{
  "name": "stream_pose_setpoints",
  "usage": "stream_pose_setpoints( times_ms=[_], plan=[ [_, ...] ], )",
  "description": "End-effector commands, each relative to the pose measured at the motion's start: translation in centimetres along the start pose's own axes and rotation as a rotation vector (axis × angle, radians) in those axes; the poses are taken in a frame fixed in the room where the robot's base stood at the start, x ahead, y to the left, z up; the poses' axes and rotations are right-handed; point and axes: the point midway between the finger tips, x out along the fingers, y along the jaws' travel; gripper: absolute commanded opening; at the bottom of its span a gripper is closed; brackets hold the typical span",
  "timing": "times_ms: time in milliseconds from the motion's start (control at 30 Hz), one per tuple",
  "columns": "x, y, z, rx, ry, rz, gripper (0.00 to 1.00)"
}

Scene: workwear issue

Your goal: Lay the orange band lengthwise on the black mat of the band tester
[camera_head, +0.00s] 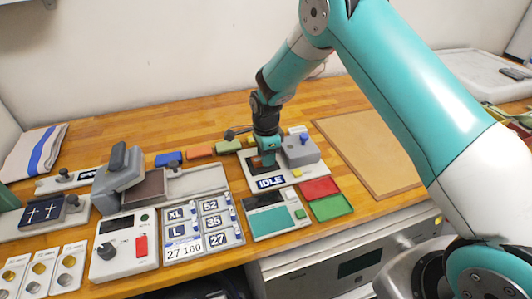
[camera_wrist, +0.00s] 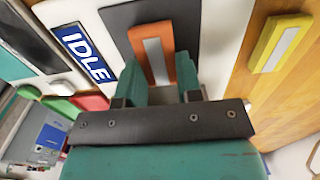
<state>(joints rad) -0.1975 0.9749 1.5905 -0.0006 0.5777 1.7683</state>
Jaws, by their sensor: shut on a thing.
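The orange band (camera_wrist: 152,50), with a pale stripe along it, is between the two teal fingers of my gripper (camera_wrist: 160,88) in the wrist view. My gripper is shut on it. The band is over the black mat (camera_wrist: 118,20) of the band tester; I cannot tell whether it touches the mat. Its near end is hidden by the fingers. In the head view my gripper (camera_head: 267,158) points down at the band tester (camera_head: 290,177), which carries an IDLE display (camera_head: 270,182) and a grey block (camera_head: 300,151). The held band is mostly hidden there.
Blue (camera_head: 168,158), orange (camera_head: 200,150) and green (camera_head: 228,146) pieces lie along the back, left of the tester. A yellow band (camera_wrist: 279,43) lies on the wood beside it. A brown board (camera_head: 370,150) lies right.

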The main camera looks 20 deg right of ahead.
Motion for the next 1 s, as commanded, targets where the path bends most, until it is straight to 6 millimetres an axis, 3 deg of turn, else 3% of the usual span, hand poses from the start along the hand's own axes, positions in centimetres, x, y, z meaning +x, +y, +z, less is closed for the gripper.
stream_pose_setpoints(
  times_ms=[367, 400, 500, 833, 1000],
  plan=[
    [0.6, 0.0, 0.0, 0.0, 0.0, -0.002, 0.11],
    [0.4, -0.1, 0.0, 0.0, 0.0, -0.002, 0.42],
    [0.4, -0.1, 0.0, 0.0, 0.0, -0.002, 0.58],
    [-0.1, -0.1, 0.0, 0.0, -0.001, -0.003, 0.58],
    [-2.7, -0.2, 0.0, 0.0, -0.002, -0.008, 0.58]
  ],
)
